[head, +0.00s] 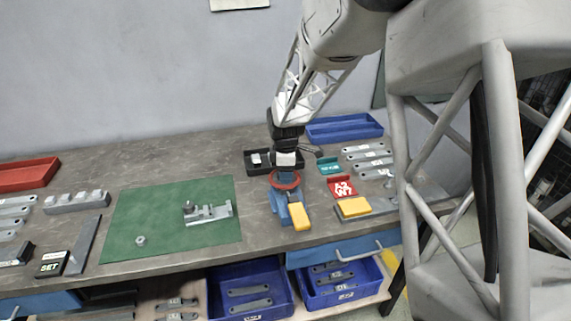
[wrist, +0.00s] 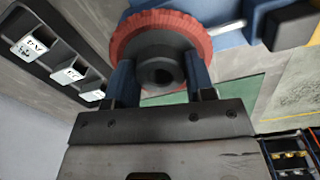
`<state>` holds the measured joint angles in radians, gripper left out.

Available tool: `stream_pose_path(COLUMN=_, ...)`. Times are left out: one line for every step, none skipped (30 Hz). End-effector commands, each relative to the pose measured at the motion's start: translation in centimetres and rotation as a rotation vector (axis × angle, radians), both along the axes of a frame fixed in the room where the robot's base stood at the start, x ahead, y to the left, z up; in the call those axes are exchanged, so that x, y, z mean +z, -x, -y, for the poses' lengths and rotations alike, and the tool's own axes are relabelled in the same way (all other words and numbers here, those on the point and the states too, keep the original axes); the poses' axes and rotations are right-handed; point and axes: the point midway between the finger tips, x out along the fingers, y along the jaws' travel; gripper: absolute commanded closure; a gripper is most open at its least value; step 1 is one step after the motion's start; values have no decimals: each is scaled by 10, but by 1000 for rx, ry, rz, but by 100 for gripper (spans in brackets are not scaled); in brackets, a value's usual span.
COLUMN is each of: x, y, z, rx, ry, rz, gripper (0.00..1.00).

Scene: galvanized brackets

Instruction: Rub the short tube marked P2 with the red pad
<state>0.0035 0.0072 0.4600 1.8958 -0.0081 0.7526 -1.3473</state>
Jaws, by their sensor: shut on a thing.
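My gripper (wrist: 160,85) is shut on the dark hub of a round red pad (wrist: 125,35). In the head view the red pad (head: 285,181) shows under my gripper (head: 286,165), just above or at a blue stand (head: 292,212); I cannot tell whether they touch. A black tray (head: 253,168) beside the gripper holds small pieces with white labels, and it also shows in the wrist view (wrist: 62,50). Its labels are too small to read surely. I cannot make out a tube marked P2. A grey metal fixture (head: 212,214) with a dark round piece lies on the green mat (head: 165,245).
A yellow block (head: 301,217) is at the blue stand's front, another yellow block (head: 354,207) to its right. Red A2/W7 sign (head: 341,187), teal sign (head: 329,167), and blue tray (head: 343,128) stand nearby. A small nut (head: 140,240) lies on the mat, which is otherwise mostly clear.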

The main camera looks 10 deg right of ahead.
Motion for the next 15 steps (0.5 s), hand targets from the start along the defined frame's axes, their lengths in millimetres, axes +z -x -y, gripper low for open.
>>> stream_pose_path(x=1, y=0, z=5, rx=-1, ry=0, rz=1, gripper=72)
stream_pose_path(x=4, y=0, z=8, rx=-1, ry=0, rz=1, gripper=76)
stream_pose_path(x=3, y=0, z=11, rx=-1, ry=0, rz=-1, gripper=76)
stream_pose_path(x=3, y=0, z=14, rx=-1, ry=0, rz=-1, gripper=76)
stream_pose_path(x=2, y=0, z=16, rx=-1, ry=0, rz=-1, gripper=76)
stream_pose_path(x=-1, y=0, z=20, rx=-2, ry=0, rz=-2, gripper=76)
stream_pose_path(x=-3, y=0, z=23, rx=-2, ry=0, rz=-2, gripper=76)
stream_pose_path(x=-2, y=0, z=25, rx=-2, ry=0, rz=0, gripper=76)
stream_pose_path(x=-1, y=0, z=27, rx=-1, ry=0, rz=0, gripper=76)
stream_pose_path(x=-2, y=0, z=29, rx=-1, ry=0, rz=-1, gripper=76)
stream_pose_path(x=-3, y=0, z=31, rx=0, ry=0, rz=-1, gripper=76)
stream_pose_path(x=0, y=0, z=34, rx=-1, ry=0, rz=1, gripper=76)
stream_pose_path(x=0, y=0, z=36, rx=-1, ry=0, rz=0, gripper=76)
stream_pose_path(x=-2, y=0, z=38, rx=-1, ry=0, rz=-1, gripper=76)
stream_pose_path(x=-3, y=0, z=41, rx=-2, ry=0, rz=-1, gripper=76)
